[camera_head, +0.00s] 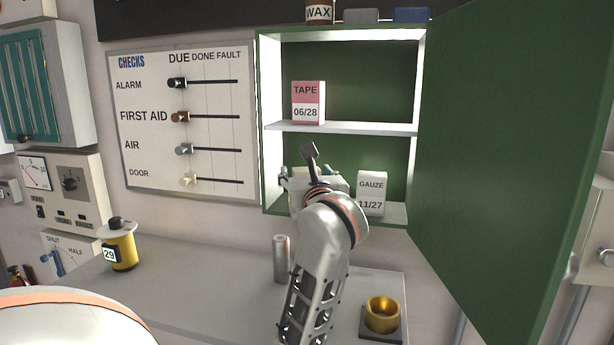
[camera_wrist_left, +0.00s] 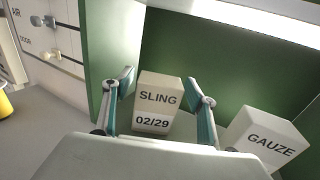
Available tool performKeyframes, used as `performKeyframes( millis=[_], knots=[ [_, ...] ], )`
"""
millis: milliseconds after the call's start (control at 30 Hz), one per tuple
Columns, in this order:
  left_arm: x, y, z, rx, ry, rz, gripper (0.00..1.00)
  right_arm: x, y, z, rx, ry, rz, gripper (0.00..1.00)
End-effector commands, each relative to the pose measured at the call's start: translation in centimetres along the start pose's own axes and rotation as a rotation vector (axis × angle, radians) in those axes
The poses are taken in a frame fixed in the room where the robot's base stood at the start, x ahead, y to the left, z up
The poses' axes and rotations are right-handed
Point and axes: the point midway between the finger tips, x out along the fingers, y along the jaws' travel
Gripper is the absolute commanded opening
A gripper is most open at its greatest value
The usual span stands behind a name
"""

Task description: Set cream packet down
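A cream packet marked SLING 02/29 (camera_wrist_left: 157,103) stands in the lower compartment of the green cabinet (camera_head: 271,120), near its left wall. My left gripper (camera_wrist_left: 161,82) reaches into that compartment, with one teal finger on each side of the packet. Narrow gaps show between the fingers and the packet, so the gripper looks open around it. In the head view my left gripper (camera_head: 314,180) and wrist hide most of the packet. My right gripper is not in view.
A pale GAUZE packet (camera_head: 371,186) stands close to the right of my left gripper. A pink-and-white TAPE packet (camera_head: 308,102) stands on the upper shelf (camera_head: 365,128). The open green door (camera_head: 510,150) blocks the right side. A metal cylinder (camera_head: 281,258) and brass cup (camera_head: 382,314) stand below.

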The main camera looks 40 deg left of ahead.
Motion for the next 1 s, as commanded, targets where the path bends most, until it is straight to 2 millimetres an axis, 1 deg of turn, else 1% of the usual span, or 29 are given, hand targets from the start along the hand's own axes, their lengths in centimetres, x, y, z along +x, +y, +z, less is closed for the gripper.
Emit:
performKeyframes(
  millis=[100,167,267,500,600,700,833,1000],
  knots=[
    [-0.1,0.0,0.5,-0.001,0.000,-0.001,0.57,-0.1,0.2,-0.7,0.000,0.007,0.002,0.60],
    [-0.9,-0.2,0.3,-0.002,0.001,-0.004,0.57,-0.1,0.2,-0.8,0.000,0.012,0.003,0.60],
    [-2.7,-0.1,0.2,-0.005,0.002,-0.004,0.57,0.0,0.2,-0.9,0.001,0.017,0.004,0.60],
    [-7.7,-0.1,0.1,-0.004,0.003,-0.005,0.57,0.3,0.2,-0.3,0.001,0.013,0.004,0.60],
    [-9.4,-0.1,0.2,-0.003,0.002,-0.004,0.57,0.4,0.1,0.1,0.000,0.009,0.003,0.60],
    [-10.7,-0.1,0.2,-0.002,0.002,-0.002,0.57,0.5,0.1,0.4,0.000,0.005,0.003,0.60],
    [-11.7,0.0,0.2,0.000,0.001,-0.001,0.57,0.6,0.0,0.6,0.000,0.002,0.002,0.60],
    [-12.1,0.0,0.3,0.000,0.000,0.000,0.57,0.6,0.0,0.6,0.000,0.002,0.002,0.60]
  ],
)
